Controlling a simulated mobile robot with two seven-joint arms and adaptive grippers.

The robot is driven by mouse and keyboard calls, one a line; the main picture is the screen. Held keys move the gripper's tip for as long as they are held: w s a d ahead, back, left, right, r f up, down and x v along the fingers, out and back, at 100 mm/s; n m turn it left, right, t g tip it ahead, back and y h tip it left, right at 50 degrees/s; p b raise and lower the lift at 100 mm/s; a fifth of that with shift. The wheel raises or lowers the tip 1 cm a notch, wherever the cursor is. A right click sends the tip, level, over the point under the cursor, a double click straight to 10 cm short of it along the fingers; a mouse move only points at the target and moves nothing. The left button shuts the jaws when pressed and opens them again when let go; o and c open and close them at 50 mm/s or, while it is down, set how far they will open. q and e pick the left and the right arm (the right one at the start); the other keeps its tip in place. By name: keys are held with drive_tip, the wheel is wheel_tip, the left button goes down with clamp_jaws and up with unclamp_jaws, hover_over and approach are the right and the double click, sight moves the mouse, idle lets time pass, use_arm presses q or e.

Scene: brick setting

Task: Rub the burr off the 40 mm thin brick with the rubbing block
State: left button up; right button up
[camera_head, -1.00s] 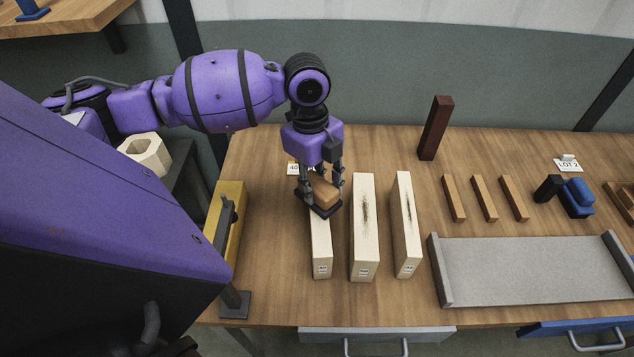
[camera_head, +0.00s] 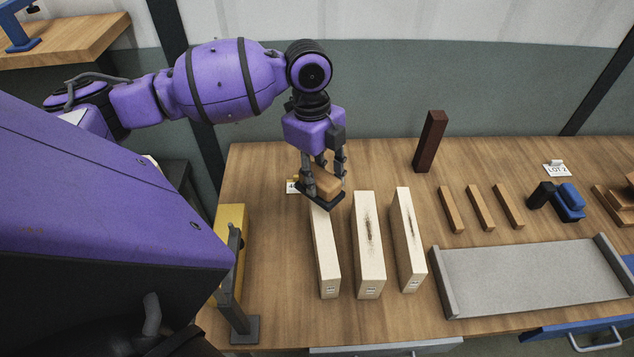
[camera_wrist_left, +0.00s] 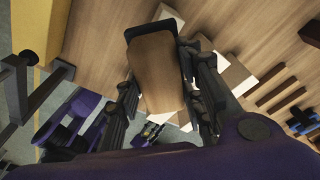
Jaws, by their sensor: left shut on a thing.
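My left gripper (camera_head: 324,172) is shut on the rubbing block (camera_head: 326,186), a brown wooden grip on a flat black base. The block also shows in the left wrist view (camera_wrist_left: 157,75) between the fingers. Whether the base touches the brick I cannot tell. The block hides the brick's far end; its visible top shows no dark mark. My right gripper is not in view.
Two more pale bricks, a middle one (camera_head: 369,260) and a right one (camera_head: 408,250), bear dark marks on top. A dark red upright block (camera_head: 430,142), several brown strips (camera_head: 480,207) and a grey tray (camera_head: 530,275) are to the right. A yellow fixture (camera_head: 231,225) stands left.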

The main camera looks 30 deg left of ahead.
use_arm(q)
drive_tip(key=shift+w+r, duration=0.1)
drive_tip(key=shift+r, duration=1.3)
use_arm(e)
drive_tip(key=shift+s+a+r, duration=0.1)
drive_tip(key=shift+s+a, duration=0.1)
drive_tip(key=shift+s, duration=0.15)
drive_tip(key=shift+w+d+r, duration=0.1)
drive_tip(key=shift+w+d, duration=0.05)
